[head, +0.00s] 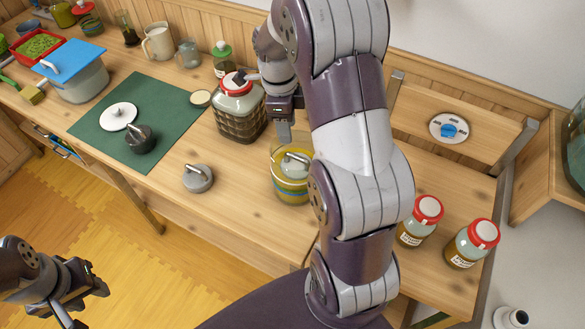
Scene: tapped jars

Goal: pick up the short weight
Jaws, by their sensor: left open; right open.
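The short weight (198,179), a low grey disc with a bar handle, lies on the table right of the green mat. Another bar handle (296,159) shows in the mouth of an open jar (291,190) with yellow and blue bands; what it belongs to is partly hidden. My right gripper (285,132) is open, pointing down just above that jar, to the right of the short weight; my arm hides part of the jar. My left gripper (84,306) is open and empty at the bottom left, over the floor, away from the table.
A red-lidded dark jar (238,118) stands behind the short weight. Two red-lidded jars (418,222) (472,243) stand at right. The table around the short weight is clear.

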